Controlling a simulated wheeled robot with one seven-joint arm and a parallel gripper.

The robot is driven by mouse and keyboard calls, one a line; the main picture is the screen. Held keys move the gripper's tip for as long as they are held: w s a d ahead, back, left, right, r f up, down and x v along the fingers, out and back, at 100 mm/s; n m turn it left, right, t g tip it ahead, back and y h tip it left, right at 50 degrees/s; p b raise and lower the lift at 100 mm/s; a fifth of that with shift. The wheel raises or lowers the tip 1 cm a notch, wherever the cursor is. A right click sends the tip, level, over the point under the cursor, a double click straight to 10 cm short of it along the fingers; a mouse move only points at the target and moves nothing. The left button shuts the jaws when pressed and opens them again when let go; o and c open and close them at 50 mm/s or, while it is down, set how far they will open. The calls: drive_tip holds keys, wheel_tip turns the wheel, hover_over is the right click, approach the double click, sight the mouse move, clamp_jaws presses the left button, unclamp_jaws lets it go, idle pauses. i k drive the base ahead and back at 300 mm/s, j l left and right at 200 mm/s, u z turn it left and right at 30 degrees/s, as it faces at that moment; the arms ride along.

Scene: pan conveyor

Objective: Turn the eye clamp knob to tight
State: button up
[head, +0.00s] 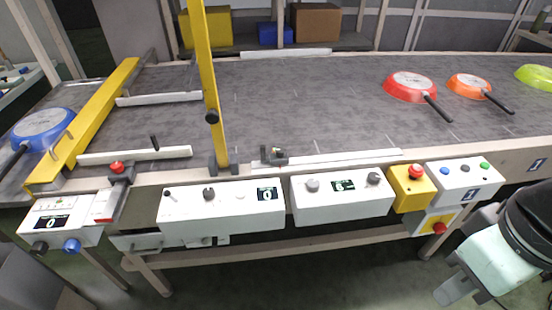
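A small sensor bracket (273,157), which looks like the eye mount, sits on the conveyor's near edge at the left end of a white guide rail. A small dark knob-like part (279,153) shows on it; I cannot read its setting at this size. My gripper (452,291) is at the lower right, in front of the conveyor and far from the bracket. Only part of it shows and its fingers are not clear. Nothing is seen held in it.
Control boxes (222,222) with knobs line the conveyor's front, with a red button on a yellow box (412,198). A yellow post (209,80) stands left of the bracket. Red (409,84), orange (467,83), green (538,74) and blue pans (43,128) lie on the belt (300,100).

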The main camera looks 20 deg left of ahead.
sight(281, 152)
drive_tip(key=j+u, duration=0.1)
drive_tip(key=j, duration=0.25)
drive_tip(key=i+j, duration=0.15)
drive_tip(key=j, duration=0.2)
drive_tip(key=j+u, duration=0.15)
drive_tip(key=j, duration=0.2)
drive_tip(key=i+j+u, duration=0.1)
drive_tip(key=j, duration=0.25)
drive_tip(key=i, duration=0.05)
